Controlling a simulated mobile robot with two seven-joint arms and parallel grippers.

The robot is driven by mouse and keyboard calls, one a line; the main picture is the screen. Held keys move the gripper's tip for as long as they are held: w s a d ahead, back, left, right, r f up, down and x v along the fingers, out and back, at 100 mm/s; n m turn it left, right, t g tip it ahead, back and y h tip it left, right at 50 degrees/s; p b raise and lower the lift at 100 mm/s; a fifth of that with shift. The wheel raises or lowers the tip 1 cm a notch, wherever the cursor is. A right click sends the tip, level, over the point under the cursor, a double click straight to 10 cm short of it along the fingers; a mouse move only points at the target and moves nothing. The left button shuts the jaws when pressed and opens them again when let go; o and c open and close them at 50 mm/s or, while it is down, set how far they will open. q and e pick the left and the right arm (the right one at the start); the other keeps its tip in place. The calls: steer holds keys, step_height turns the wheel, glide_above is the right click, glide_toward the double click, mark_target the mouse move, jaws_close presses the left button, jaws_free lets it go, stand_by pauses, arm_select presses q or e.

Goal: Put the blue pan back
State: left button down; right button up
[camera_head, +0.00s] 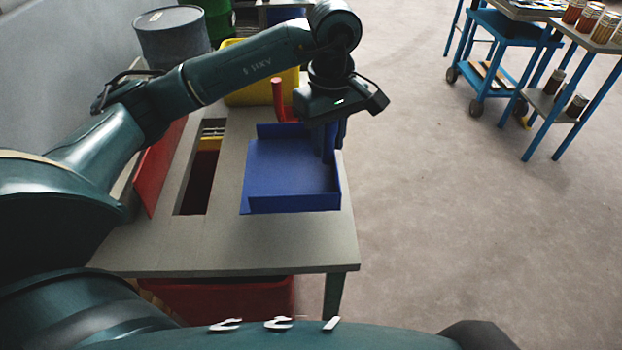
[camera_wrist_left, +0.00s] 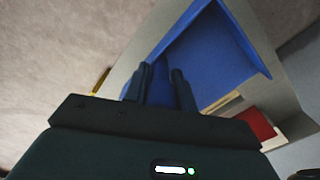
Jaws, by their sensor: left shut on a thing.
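The blue pan (camera_head: 290,180) is a shallow tray with low walls, at the right part of the grey table in the head view. My left gripper (camera_head: 330,150) comes down over its right side and is shut on the pan's upright blue handle, which the fingers partly hide. In the left wrist view the gripper (camera_wrist_left: 160,80) has its fingers around the blue part, and the blue pan (camera_wrist_left: 215,55) extends beyond them. I cannot tell whether the pan touches the tabletop. My right gripper is not in view.
The grey table (camera_head: 220,255) has a rectangular opening (camera_head: 197,190) left of the pan, with a red panel (camera_head: 160,165) raised beside it. A red upright handle (camera_head: 278,98) and a yellow bin (camera_head: 262,88) stand behind. A red container (camera_head: 220,298) is below.

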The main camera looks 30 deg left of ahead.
mark_target(327, 168)
arm_select(q)
steer(key=shift+f, duration=3.4)
steer(key=shift+f, duration=0.1)
steer(key=shift+f, duration=0.2)
steer(key=c, duration=1.1)
jaws_free()
steer(key=shift+r, duration=0.15)
steer(key=shift+c, duration=0.2)
step_height(327, 168, up, 12)
steer(key=shift+r, duration=0.15)
